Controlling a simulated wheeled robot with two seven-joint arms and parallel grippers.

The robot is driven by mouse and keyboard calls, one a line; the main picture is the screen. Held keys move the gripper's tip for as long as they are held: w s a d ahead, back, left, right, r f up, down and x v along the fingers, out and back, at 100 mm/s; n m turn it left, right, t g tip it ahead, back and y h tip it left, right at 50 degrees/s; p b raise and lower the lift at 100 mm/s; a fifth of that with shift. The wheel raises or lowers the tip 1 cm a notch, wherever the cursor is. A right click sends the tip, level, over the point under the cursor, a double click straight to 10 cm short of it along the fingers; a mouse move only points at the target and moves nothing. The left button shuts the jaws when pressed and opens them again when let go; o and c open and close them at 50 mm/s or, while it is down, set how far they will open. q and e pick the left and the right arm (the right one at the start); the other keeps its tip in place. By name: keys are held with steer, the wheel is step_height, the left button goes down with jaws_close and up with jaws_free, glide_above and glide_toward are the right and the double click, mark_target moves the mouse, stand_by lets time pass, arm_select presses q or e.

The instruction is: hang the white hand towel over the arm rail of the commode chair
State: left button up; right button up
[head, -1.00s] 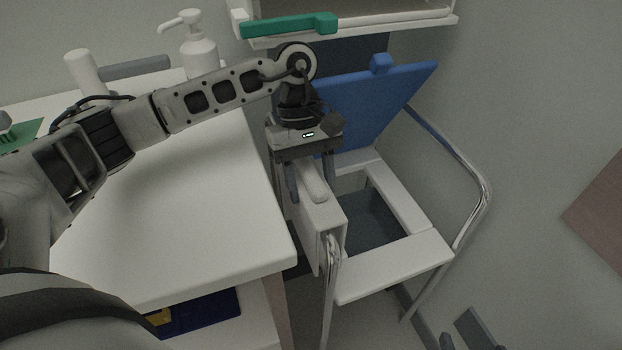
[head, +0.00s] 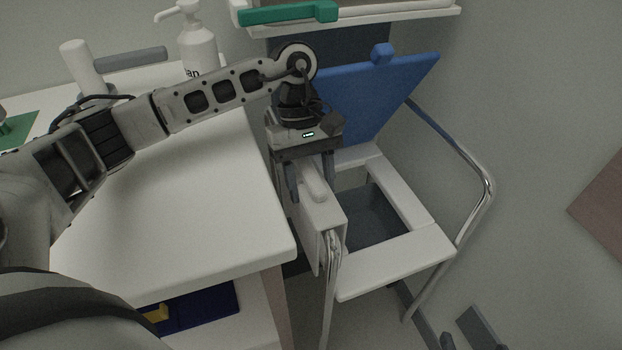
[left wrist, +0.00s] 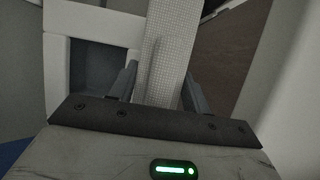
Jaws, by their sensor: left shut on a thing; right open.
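The white hand towel (head: 320,222) hangs draped at the left arm rail (head: 330,262) of the commode chair (head: 395,265), with the chrome tube showing below its near edge. My left gripper (head: 308,183) points down over the towel and is shut on its upper fold. In the left wrist view the towel (left wrist: 167,45) is a pale, finely textured strip running between the two fingers. The rail under the cloth is mostly hidden. My right gripper (head: 475,345) is open at the bottom edge, with only its dark fingertips in view, away from the towel.
A white table (head: 190,205) stands close left of the chair, its corner near the towel. A pump bottle (head: 198,50) is on it. The blue lid (head: 380,100) is raised behind the open seat. The right chrome arm rail (head: 485,180) is bare, near the wall.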

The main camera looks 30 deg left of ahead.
arm_select(q)
steer(key=shift+f+b, duration=0.3)
steer(key=shift+b, duration=0.1)
steer(key=o, duration=1.6)
steer(key=shift+c, duration=0.2)
